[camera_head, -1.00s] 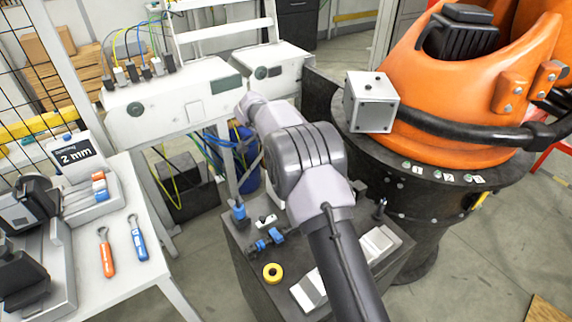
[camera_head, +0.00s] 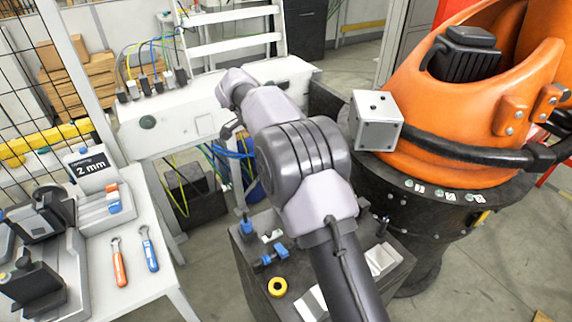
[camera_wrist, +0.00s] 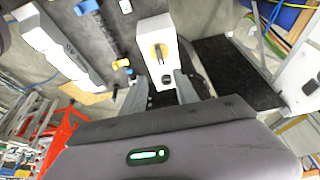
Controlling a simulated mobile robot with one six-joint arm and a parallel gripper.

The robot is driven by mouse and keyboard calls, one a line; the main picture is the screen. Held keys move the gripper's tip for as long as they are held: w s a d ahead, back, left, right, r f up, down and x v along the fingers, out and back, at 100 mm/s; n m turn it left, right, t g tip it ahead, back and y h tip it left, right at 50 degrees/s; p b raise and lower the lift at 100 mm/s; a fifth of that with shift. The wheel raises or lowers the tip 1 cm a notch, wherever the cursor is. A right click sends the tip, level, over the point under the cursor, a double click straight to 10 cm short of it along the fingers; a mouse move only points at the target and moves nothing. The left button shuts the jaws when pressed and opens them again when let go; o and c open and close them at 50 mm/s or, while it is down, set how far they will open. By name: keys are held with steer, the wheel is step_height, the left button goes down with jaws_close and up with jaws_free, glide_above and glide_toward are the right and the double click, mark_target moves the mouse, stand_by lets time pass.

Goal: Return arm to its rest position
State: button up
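My arm reaches up and away from the lower middle of the head view, with its wrist in front of the white cabinet. In the head view my gripper is mostly hidden behind the wrist. In the wrist view my gripper (camera_wrist: 161,92) shows two grey fingers apart, with no held object visible between them.
A yellow ring (camera_head: 277,287) and blue fittings (camera_head: 270,256) lie on the dark top. A white cabinet (camera_head: 195,122) stands behind, a white table (camera_head: 150,285) with tools at left. A large orange robot (camera_head: 440,120) with a grey box (camera_head: 377,121) stands close at right.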

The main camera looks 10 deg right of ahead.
steer(key=shift+p+v, duration=0.3)
steer(key=shift+v, duration=1.25)
